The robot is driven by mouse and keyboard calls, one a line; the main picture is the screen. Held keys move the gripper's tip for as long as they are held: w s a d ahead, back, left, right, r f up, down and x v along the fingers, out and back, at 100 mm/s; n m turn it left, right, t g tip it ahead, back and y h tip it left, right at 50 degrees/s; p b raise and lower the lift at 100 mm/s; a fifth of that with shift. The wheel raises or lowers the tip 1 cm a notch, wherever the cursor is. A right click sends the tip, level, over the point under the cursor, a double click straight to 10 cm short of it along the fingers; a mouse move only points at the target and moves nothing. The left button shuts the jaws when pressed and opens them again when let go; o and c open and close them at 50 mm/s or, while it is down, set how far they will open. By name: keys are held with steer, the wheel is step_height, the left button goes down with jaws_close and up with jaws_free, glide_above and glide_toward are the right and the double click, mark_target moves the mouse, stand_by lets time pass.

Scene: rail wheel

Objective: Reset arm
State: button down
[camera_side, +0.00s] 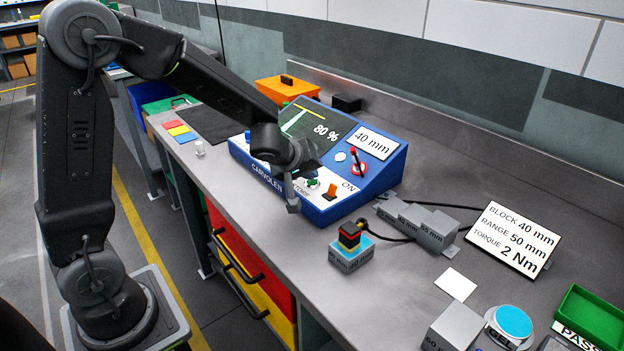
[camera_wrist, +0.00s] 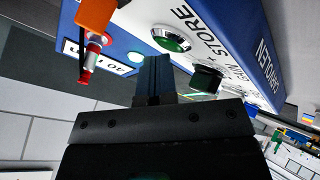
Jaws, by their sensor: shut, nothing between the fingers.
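My gripper (camera_side: 292,206) is shut and empty. It hangs just in front of the control panel of the blue Carvolen instrument (camera_side: 262,178), near the green STORE button (camera_side: 312,184). I cannot tell whether it touches the panel. In the wrist view the closed fingers (camera_wrist: 153,68) point toward the panel, with the green button (camera_wrist: 171,39) just beyond them. The orange switch (camera_side: 331,191) beside ON and the red-tipped lever (camera_side: 356,161) are to the right of the fingers in the side view. The instrument's screen (camera_side: 312,131) reads 80 %, and its label (camera_side: 373,142) reads 40 mm.
A black and red probe (camera_side: 349,237) stands on a small grey block (camera_side: 351,262), with a cable. Stepped grey blocks (camera_side: 418,222) lie behind it. A sign (camera_side: 512,240), a gel pot (camera_side: 512,322) and a green tray (camera_side: 597,314) are at the right. An orange case (camera_side: 287,91) stands behind.

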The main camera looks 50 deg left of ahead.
steer(key=shift+m+y, duration=0.4)
steer(key=shift+m, duration=0.4)
steer(key=v, duration=0.6)
steer(key=shift+w+a+r, duration=0.15)
steer(key=shift+a+r, duration=0.2)
steer(key=shift+a, duration=0.05)
steer(key=s+d+r+m+g+h, duration=0.1)
steer(key=s+d+r+m, duration=0.1)
steer(key=s, duration=0.5)
steer(key=s+d+r+m+g+h, duration=0.1)
steer(key=s+d+r+m, duration=0.1)
steer(key=s, duration=0.5)
steer(key=s+d+r+m+g, duration=0.1)
steer(key=s+d+r+m, duration=0.1)
steer(key=s+d+m, duration=0.2)
steer(key=s+m, duration=0.1)
steer(key=s, duration=0.2)
steer(key=shift+r+m+h, duration=0.15)
steer(key=shift+m+h, duration=0.25)
steer(key=shift+d, duration=0.15)
